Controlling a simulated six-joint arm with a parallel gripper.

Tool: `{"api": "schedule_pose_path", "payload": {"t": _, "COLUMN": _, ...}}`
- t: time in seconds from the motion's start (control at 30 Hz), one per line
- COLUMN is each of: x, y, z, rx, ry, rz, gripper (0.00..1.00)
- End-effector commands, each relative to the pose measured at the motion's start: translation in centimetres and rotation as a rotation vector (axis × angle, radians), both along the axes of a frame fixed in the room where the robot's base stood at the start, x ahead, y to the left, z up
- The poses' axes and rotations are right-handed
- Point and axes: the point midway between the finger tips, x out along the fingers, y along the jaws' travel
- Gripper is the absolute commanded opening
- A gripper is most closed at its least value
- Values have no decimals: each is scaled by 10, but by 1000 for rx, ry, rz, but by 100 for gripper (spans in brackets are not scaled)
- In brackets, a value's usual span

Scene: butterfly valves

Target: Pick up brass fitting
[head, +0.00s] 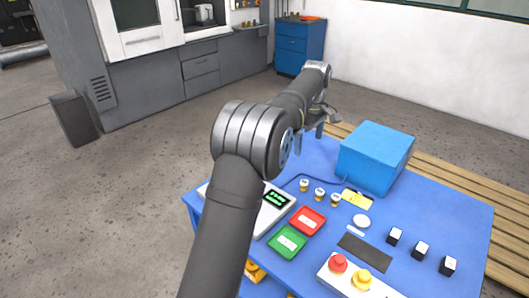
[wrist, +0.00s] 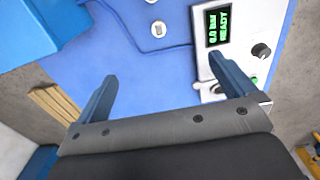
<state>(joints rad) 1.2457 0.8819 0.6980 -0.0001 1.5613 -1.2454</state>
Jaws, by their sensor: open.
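Several small brass-and-white fittings stand in a short row on the blue table, including the left one (head: 304,185), the middle one (head: 320,194) and the right one (head: 335,200) in the head view. I cannot tell which is meant. In the wrist view one fitting (wrist: 158,29) shows beyond my fingertips, roughly between their lines, and another is cut off at the top edge. My gripper (head: 309,138) is above the far left part of the table, apart from the fittings. In the wrist view my gripper (wrist: 163,68) is open, with nothing between its fingers.
A blue box (head: 377,155) stands right of the fittings. A tester with a green display (head: 274,198), a red tray (head: 307,221) and a green tray (head: 287,242) lie nearer. Black blocks (head: 421,250) and a button panel (head: 350,282) are at the right and front. A cable runs near the fittings.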

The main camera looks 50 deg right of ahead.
Motion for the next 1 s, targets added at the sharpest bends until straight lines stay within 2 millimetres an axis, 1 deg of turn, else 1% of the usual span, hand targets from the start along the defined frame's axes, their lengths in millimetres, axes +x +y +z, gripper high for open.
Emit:
{"api": "schedule_pose_path", "payload": {"t": 0.2, "x": 0, "y": 0, "z": 0, "rx": 0, "ry": 0, "rz": 0, "gripper": 100}}
{"api": "schedule_pose_path", "payload": {"t": 0.27, "x": 0, "y": 0, "z": 0, "rx": 0, "ry": 0, "rz": 0, "gripper": 88}}
{"api": "schedule_pose_path", "payload": {"t": 0.3, "x": 0, "y": 0, "z": 0, "rx": 0, "ry": 0, "rz": 0, "gripper": 80}}
{"api": "schedule_pose_path", "payload": {"t": 0.37, "x": 0, "y": 0, "z": 0, "rx": 0, "ry": 0, "rz": 0, "gripper": 69}}
{"api": "schedule_pose_path", "payload": {"t": 0.43, "x": 0, "y": 0, "z": 0, "rx": 0, "ry": 0, "rz": 0, "gripper": 55}}
{"api": "schedule_pose_path", "payload": {"t": 0.77, "x": 0, "y": 1, "z": 0, "rx": -3, "ry": 0, "rz": -19, "gripper": 54}}
{"api": "schedule_pose_path", "payload": {"t": 0.87, "x": -1, "y": 3, "z": 1, "rx": -20, "ry": -5, "rz": -102, "gripper": 54}}
{"api": "schedule_pose_path", "payload": {"t": 0.97, "x": -2, "y": 8, "z": 0, "rx": -49, "ry": -15, "rz": -260, "gripper": 54}}
{"api": "schedule_pose_path", "payload": {"t": 1.0, "x": -3, "y": 11, "z": 0, "rx": -62, "ry": -22, "rz": -340, "gripper": 54}}
